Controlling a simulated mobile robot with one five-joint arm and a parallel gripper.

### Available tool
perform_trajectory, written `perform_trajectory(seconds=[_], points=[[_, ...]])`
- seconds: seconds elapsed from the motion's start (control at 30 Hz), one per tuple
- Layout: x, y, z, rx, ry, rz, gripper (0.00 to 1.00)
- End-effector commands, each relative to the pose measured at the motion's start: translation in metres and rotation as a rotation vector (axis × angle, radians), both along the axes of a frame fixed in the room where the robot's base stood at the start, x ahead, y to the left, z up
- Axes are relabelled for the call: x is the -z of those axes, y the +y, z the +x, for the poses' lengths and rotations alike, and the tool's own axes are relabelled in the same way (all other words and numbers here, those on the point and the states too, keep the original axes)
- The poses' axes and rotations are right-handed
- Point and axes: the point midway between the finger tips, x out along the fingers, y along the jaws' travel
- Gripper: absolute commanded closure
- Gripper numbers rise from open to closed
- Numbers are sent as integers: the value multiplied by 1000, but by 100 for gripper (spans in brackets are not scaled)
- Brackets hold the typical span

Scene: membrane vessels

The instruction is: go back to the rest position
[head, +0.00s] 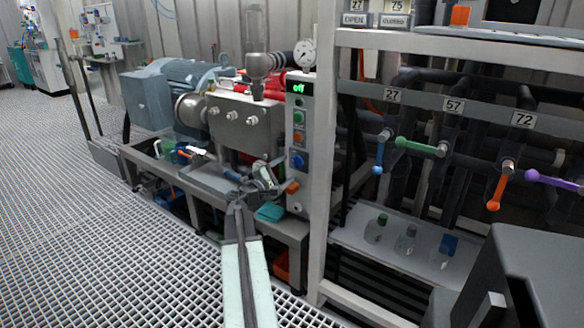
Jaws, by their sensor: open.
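My arm comes up from the bottom middle of the head view. My gripper (264,174) is at its far end, small in the picture, with its jaws apart. It is in front of the metal pump block and left of the control panel (298,140). I see nothing clearly held between the jaws. The small parts around the jaws are cluttered, so I cannot tell whether the gripper touches any of them.
The panel's display reads "off". A bench (292,232) carries a blue motor (172,92), a teal cloth-like item (270,212) and small items. On the right are a grey frame post (326,150), coloured valve handles and several bottles on a shelf (372,238). Grating floor (70,220) lies open at left.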

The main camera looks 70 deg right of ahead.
Motion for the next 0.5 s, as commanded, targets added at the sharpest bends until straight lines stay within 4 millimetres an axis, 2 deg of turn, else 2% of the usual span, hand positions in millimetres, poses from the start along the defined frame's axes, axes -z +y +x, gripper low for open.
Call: perform_trajectory(seconds=[0.03,0.17,0.5], points=[[0,13,1,-1,0,0,36],[0,31,5,1,0,1,36],[0,33,6,3,0,1,36]])
